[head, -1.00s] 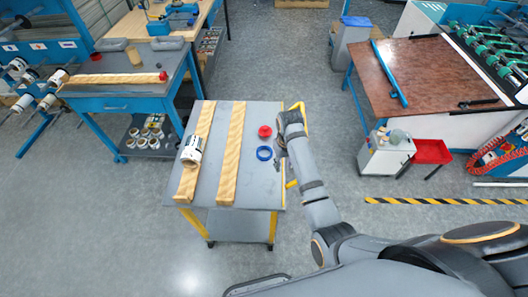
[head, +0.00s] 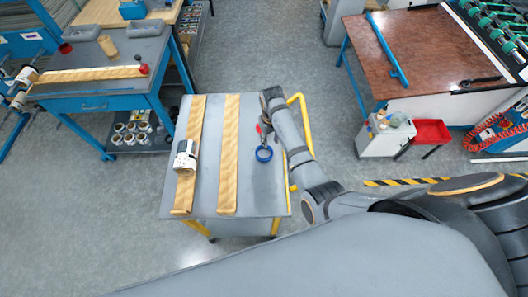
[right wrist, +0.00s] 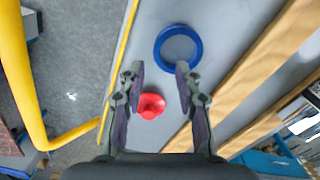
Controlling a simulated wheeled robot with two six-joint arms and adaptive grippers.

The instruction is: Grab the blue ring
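The blue ring (head: 264,160) lies flat on the grey top of the cart (head: 200,212), near its right side. In the right wrist view the blue ring (right wrist: 159,37) lies just beyond the fingertips, slightly right of centre, with nothing inside it. My right gripper (right wrist: 158,72) is open and empty, its two fingers spread above the cart top. In the head view my right gripper (head: 264,126) is just behind the ring, partly hidden by my arm. My left gripper is not in view.
A red round piece (right wrist: 151,105) sits between and below my right fingers. Two wooden strips run along the cart, the left one (head: 195,120) carrying a white roll (head: 186,156). A yellow handle (head: 302,112) stands at the cart's right edge.

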